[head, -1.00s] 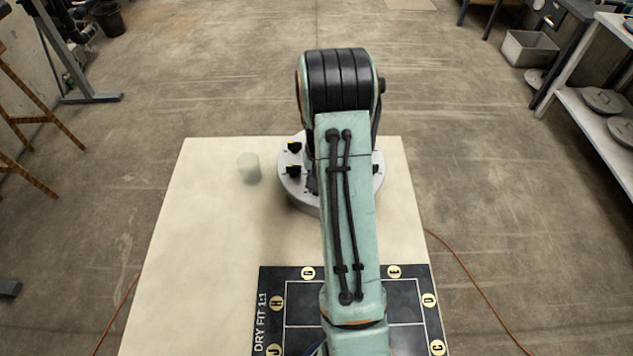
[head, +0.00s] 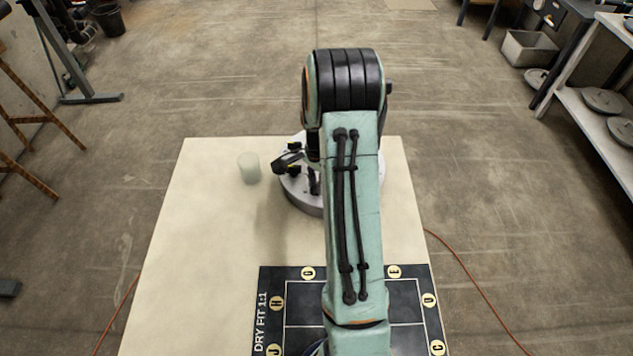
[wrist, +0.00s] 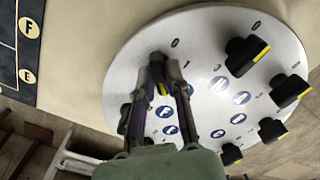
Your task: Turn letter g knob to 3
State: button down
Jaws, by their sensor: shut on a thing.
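The round grey-white panel (wrist: 120,75) carries several black knobs with yellow pointer marks, beside blue oval letter labels and small printed digits. My gripper (wrist: 159,72) is shut on a black knob (wrist: 162,89) near the panel's upper left in the wrist view. The fingers hide most of this knob, and I cannot read which letter belongs to it. Other knobs, such as one at the upper right (wrist: 246,55), stand free. In the head view my arm covers much of the panel (head: 303,200).
A pale translucent cylinder (head: 249,168) stands on the cream table (head: 205,240), just left of the panel. A black dry-fit board (head: 265,300) with lettered yellow discs lies at the table's front. The left part of the table is clear.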

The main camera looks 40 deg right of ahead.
jog(key=m, duration=0.4)
jog(key=shift+m, duration=2.2)
jog(key=c, duration=1.1)
grip_release()
notch_tip(320, 180, up, 12)
